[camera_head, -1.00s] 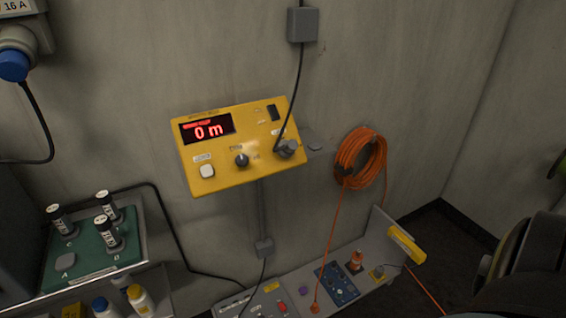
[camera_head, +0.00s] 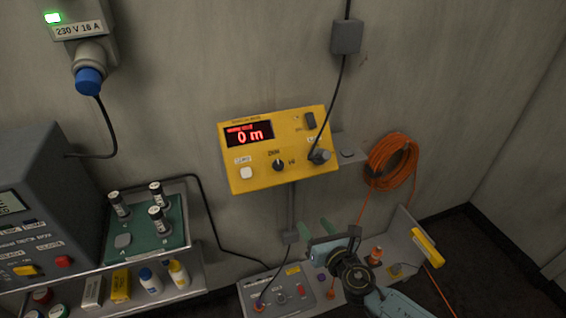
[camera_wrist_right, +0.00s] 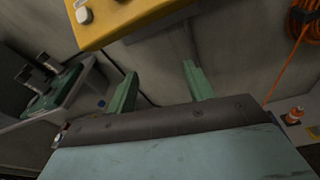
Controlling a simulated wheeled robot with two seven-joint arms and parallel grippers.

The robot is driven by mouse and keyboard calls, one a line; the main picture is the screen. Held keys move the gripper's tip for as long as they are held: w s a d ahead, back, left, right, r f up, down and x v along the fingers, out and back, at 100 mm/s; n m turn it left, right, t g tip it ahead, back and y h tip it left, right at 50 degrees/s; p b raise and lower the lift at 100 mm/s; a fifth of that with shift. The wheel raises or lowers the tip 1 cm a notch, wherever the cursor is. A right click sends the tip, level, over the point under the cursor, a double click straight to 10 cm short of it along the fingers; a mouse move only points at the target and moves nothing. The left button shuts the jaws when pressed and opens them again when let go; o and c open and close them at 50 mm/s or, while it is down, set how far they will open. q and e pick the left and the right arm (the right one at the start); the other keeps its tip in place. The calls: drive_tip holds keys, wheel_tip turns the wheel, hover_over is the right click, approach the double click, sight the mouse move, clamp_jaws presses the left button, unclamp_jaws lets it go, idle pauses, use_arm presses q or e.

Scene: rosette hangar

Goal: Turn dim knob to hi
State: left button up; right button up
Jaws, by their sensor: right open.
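A yellow box (camera_head: 296,178) with a red "0 m" display hangs on the wall in the head view. Its black dim knob (camera_head: 278,165) sits at the lower middle, with "DIM" printed above and "HI" to its right. The box also shows at the top of the right wrist view (camera_wrist_right: 130,22), with the black knob cut off at the edge. My right gripper (camera_head: 318,229) is below the box, its green fingers apart and empty. In the right wrist view its fingers (camera_wrist_right: 159,85) point up toward the box, clear of it. My left gripper is out of view.
A white button (camera_head: 246,173) and a grey plug with a cable (camera_head: 319,156) flank the knob. An orange coil (camera_head: 392,160) hangs at right. A shelf with a green vial tray (camera_head: 145,245) stands at left. A bench panel (camera_head: 275,291) lies below the box.

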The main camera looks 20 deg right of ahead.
sight(280, 168)
wheel_tip(280, 168, up, 9)
drive_tip(key=w+a+n+t+y, duration=0.1)
drive_tip(key=w+a+n+t, duration=0.1)
drive_tip(key=n, duration=0.3)
drive_tip(key=shift+y, duration=0.4)
drive_tip(key=w, duration=0.4)
drive_tip(key=w+a, duration=0.1)
drive_tip(key=w, duration=0.3)
drive_tip(key=w+a+b, duration=0.1)
drive_tip(key=w, duration=0.3)
drive_tip(key=shift+w+a+f, duration=0.2)
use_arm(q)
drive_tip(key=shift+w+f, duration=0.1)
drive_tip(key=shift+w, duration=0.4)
use_arm(e)
drive_tip(key=c, duration=1)
